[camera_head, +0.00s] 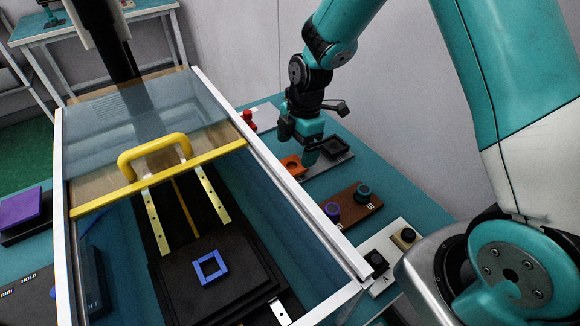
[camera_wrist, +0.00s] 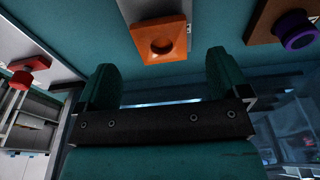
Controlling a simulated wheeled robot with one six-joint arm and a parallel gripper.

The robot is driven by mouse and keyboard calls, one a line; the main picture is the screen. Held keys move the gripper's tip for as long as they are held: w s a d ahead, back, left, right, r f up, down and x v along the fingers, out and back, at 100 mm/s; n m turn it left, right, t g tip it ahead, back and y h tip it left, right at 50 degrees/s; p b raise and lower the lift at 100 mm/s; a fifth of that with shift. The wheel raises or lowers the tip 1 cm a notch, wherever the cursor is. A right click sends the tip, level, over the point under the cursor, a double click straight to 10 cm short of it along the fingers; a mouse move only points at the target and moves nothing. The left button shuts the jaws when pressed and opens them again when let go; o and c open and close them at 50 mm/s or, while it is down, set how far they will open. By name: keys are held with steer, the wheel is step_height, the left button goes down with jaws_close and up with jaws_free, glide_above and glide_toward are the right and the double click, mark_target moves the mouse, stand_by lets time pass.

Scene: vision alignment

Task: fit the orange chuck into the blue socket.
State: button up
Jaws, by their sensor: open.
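The orange chuck (camera_head: 293,165) stands on the teal table right of the glass-walled enclosure. In the wrist view the orange chuck (camera_wrist: 160,42), a square block with a round hollow, sits on a grey plate, beyond the fingertips and roughly centred between them. My gripper (camera_head: 302,147) is above and close to the chuck, partly in front of it. In the wrist view my gripper (camera_wrist: 161,78) has its two teal fingers wide apart with nothing between them. The blue socket (camera_head: 210,268), a square frame, lies on a black block inside the enclosure.
The enclosure's white frame (camera_head: 285,165) stands between gripper and socket. A yellow handle (camera_head: 155,146) sits on its yellow bar. Right of the enclosure are a brown plate with purple and teal knobs (camera_head: 353,204), a white plate (camera_head: 393,258) and a dark tray (camera_head: 328,154). A red part (camera_head: 248,118) stands farther back.

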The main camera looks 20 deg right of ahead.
mark_target(291, 168)
steer(key=f, duration=0.2)
steer(key=a+f+p, duration=0.1)
steer(key=shift+s+f, duration=0.25)
steer(key=shift+f, duration=0.1)
steer(key=shift+a+f, duration=0.15)
steer(key=shift+f, duration=0.45)
steer(key=c, duration=1.1)
steer(key=shift+r, duration=0.1)
